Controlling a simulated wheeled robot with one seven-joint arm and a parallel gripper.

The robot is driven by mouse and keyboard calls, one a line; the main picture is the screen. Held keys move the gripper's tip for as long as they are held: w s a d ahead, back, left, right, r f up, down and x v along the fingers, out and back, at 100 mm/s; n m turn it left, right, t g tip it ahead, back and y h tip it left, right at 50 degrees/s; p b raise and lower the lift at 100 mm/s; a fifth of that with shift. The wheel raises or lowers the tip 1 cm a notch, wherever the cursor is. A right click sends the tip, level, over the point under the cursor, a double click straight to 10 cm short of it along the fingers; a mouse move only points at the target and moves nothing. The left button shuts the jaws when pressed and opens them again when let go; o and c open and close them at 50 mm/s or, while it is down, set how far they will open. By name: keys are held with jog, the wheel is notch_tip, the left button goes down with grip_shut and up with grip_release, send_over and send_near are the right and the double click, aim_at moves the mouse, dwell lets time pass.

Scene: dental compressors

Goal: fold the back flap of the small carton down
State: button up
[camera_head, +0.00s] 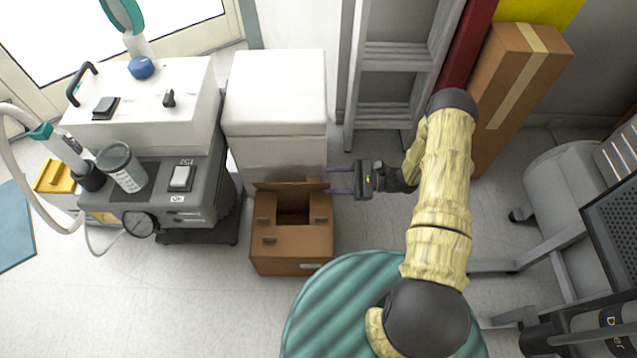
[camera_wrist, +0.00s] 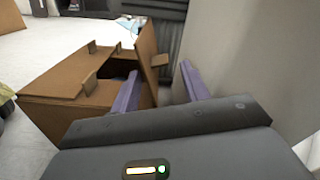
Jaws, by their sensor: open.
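The small brown carton (camera_head: 291,250) stands on the floor in front of a white cabinet. Its back flap (camera_head: 292,185) stands up near the cabinet face. The front and side flaps look folded inward, and a dark opening shows in the middle. My gripper (camera_head: 341,181) is open and empty at the carton's back right, its fingers pointing left. In the wrist view the back flap (camera_wrist: 146,55) stands ahead, between the lines of my two fingers (camera_wrist: 160,88). One finger is on the carton side, the other on the cabinet side. Contact with the flap cannot be told.
The white cabinet (camera_head: 277,100) rises close behind the carton and fills the right of the wrist view (camera_wrist: 245,50). A grey compressor unit (camera_head: 170,200) stands left. A ladder (camera_head: 390,80) leans behind my gripper. A green striped round top (camera_head: 335,310) is in front.

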aim_at(318, 181)
jog(key=shift+a+b, duration=0.7)
jog(key=shift+a, duration=1.65)
grip_shut()
